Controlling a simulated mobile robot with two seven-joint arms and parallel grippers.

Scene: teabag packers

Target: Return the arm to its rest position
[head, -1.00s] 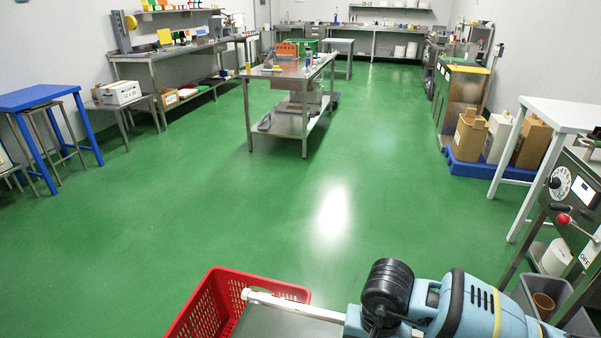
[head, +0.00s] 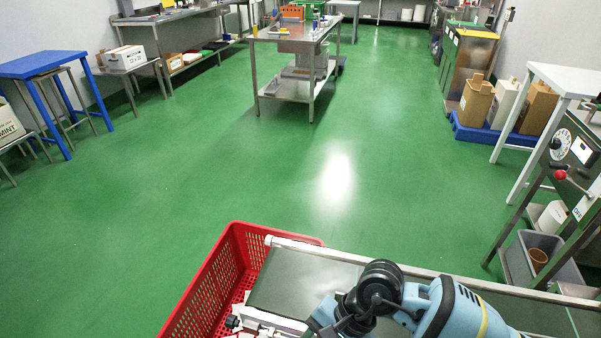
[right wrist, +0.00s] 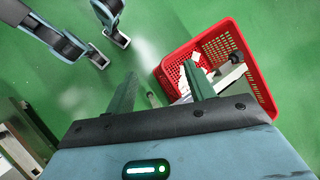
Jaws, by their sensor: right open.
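My right arm (head: 440,310) reaches in from the bottom right of the head view, over the belt; its gripper does not show there. In the right wrist view my right gripper (right wrist: 160,92) has its two fingers wide apart, with nothing held between them. Green floor shows between the fingers, and the red crate lies beyond the right-hand finger. My left gripper does not show in the head view. Blue-grey jointed parts appear at the top left of the right wrist view; I cannot tell what they belong to.
The red crate (head: 205,285) stands at the end of the dark belt (head: 300,280); white pieces lie in it. A machine with a red knob (head: 561,175) stands at the right. A steel table (head: 290,42) stands farther back. Green floor between is clear.

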